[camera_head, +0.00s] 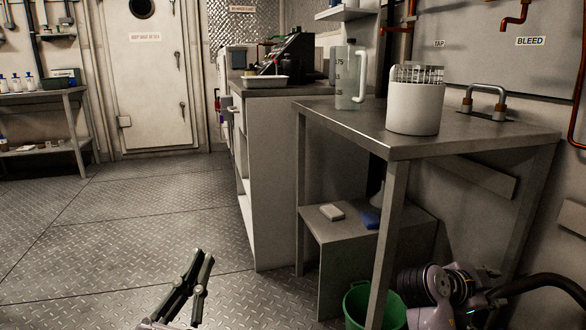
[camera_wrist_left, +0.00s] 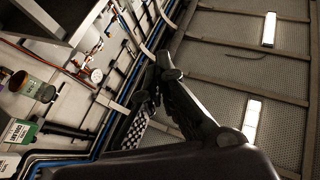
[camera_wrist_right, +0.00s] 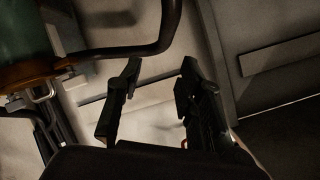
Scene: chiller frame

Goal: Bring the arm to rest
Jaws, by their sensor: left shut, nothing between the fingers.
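My left gripper (camera_head: 203,258) rises from the bottom edge of the head view over the bare floor, its two dark fingers pointing up. In the left wrist view my left gripper (camera_wrist_left: 162,72) is shut and empty. My right arm (camera_head: 440,290) is folded low at the right, beside the table legs; its fingers cannot be made out there. In the right wrist view my right gripper (camera_wrist_right: 160,75) has its fingers apart with nothing between them.
A steel table (camera_head: 440,142) holds a clear jug (camera_head: 346,80) and a white container (camera_head: 414,108) with a wire rack. A low shelf (camera_head: 345,228) and a green bucket (camera_head: 362,302) are beneath. The left floor (camera_head: 110,230) is clear.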

